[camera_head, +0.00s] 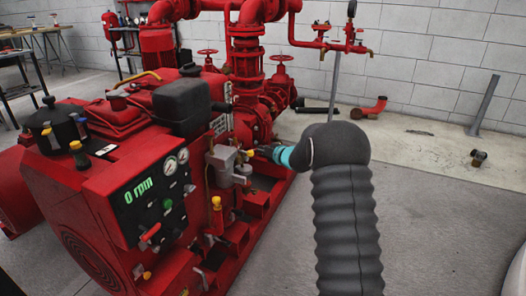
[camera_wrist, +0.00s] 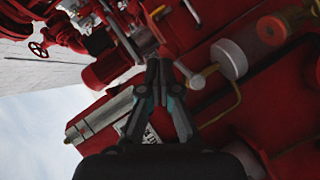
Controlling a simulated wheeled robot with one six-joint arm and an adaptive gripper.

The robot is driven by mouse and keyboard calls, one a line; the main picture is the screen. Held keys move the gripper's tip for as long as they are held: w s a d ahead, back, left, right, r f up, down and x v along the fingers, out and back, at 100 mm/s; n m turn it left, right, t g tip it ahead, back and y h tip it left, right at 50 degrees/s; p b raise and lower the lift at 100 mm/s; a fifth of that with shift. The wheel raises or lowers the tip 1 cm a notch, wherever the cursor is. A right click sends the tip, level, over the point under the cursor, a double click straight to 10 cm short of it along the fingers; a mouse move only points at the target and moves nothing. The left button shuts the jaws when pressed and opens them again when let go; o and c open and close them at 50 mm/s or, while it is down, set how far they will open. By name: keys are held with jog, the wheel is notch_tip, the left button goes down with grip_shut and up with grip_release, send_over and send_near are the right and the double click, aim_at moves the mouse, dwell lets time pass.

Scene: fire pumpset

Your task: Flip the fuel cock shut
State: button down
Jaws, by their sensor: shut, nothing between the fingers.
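My gripper (camera_head: 264,151) reaches in from the right, beside the engine's grey filter unit in the head view. In the wrist view the gripper (camera_wrist: 158,66) is shut and empty, its fingertips together. A small yellow lever (camera_head: 249,154) sits just left of the fingertips in the head view and looks like the fuel cock's handle. In the wrist view a small grey fitting with a pale lever (camera_wrist: 208,71) lies right of the fingertips, beside a grey cylinder (camera_wrist: 229,58). I cannot tell whether the fingers touch the lever.
The red pumpset (camera_head: 120,170) fills the left, with a control panel (camera_head: 155,195) reading 0 rpm. Red pipes and handwheels (camera_head: 282,68) stand behind the gripper. A brass pipe (camera_wrist: 236,103) runs near the fitting in the wrist view. Concrete floor (camera_head: 440,230) is open at right.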

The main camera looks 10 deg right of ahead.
jog(key=shift+r, duration=0.1)
jog(key=s+d+r+p, duration=0.2)
jog(key=s+d+r, duration=0.4)
jog(key=d, duration=0.3)
jog(key=shift+s+d+r+p, duration=0.2)
jog(key=shift+d+r+p, duration=0.1)
jog(key=shift+r, duration=0.6)
